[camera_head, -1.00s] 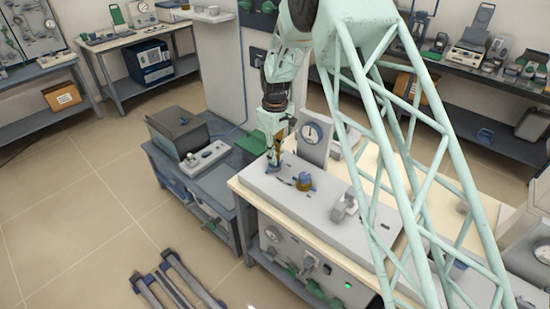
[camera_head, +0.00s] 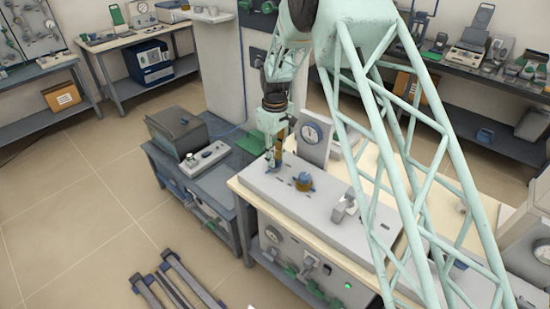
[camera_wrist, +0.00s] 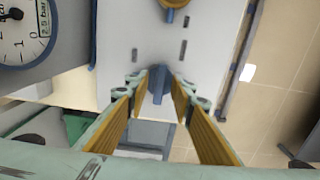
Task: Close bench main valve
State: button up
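A blue valve handle (camera_wrist: 160,82) shows in the wrist view near the end of a pale panel (camera_wrist: 140,38). My gripper (camera_wrist: 161,76) is open, with one orange-lined finger on each side of the handle; I cannot tell whether they touch it. In the head view my gripper (camera_head: 274,163) points down at the panel's far left end and hides that handle. A second valve with a blue handle on a yellow base (camera_head: 304,182) stands nearer the panel's middle. Its yellow part (camera_wrist: 173,4) shows at the wrist view's top edge.
A round pressure gauge (camera_head: 312,133) stands upright close behind my gripper, also in the wrist view (camera_wrist: 18,35). A grey fitting (camera_head: 344,207) sits on the panel's right. A lower blue-grey bench (camera_head: 232,170) adjoins on the left. The floor at left is mostly open.

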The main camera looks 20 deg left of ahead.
jog(key=shift+r, duration=0.1)
notch_tip(320, 180, up, 12)
dwell(0.7)
dwell(0.5)
